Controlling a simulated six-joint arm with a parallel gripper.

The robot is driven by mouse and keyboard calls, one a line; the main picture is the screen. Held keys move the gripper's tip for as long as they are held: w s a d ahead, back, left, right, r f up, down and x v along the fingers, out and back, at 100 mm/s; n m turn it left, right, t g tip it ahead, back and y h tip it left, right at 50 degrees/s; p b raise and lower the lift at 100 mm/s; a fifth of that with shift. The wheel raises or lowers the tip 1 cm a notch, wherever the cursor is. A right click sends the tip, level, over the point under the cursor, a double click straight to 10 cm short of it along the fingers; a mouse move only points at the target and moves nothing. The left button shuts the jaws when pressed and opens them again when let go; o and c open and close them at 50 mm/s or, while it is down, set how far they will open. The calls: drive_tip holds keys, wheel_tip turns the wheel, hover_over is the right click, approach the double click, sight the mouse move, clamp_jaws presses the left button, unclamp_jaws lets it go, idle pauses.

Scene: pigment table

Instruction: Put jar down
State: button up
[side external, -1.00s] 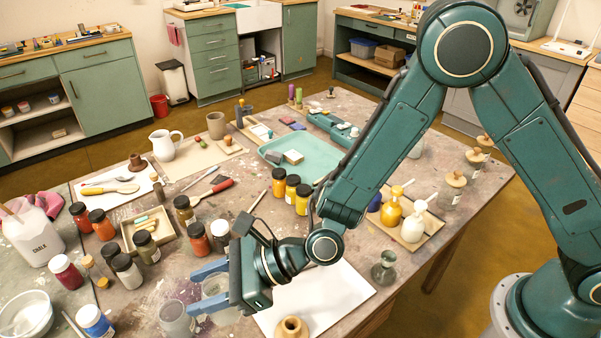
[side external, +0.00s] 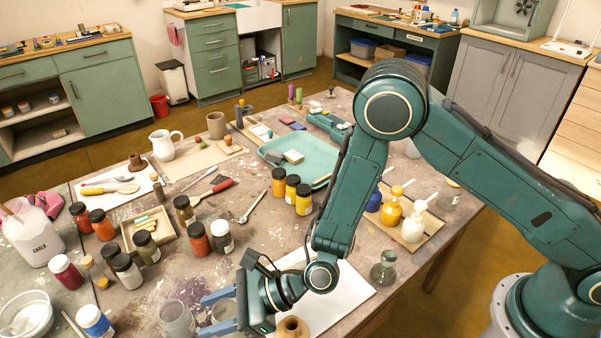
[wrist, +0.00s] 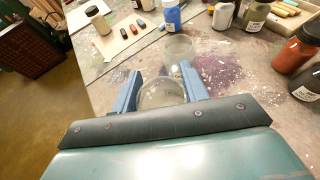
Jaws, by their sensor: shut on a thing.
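A clear glass jar (side external: 224,313) is between the two blue fingers of my gripper (side external: 203,317), near the front of the paint-stained table. In the wrist view the jar (wrist: 162,94) shows its round rim between the fingers (wrist: 160,72), which are shut on it. The jar looks upright and low over the table or on it; its base is hidden, so I cannot tell if it touches. A second clear jar (side external: 177,319) stands just beyond the fingertips; it also shows in the wrist view (wrist: 180,49).
A white sheet (side external: 345,295) lies beneath my wrist, with a tan pot (side external: 291,328) at its near edge. A glass bottle (side external: 384,268) stands to the right. Several paint jars (side external: 127,271) and a blue-labelled jar (side external: 95,321) stand to the left.

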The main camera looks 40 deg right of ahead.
drive_tip(key=shift+f, duration=1.65)
drive_tip(key=shift+f, duration=0.15)
drive_tip(key=o, duration=1.1)
drive_tip(key=v, duration=1.2)
drive_tip(key=shift+r, duration=0.25)
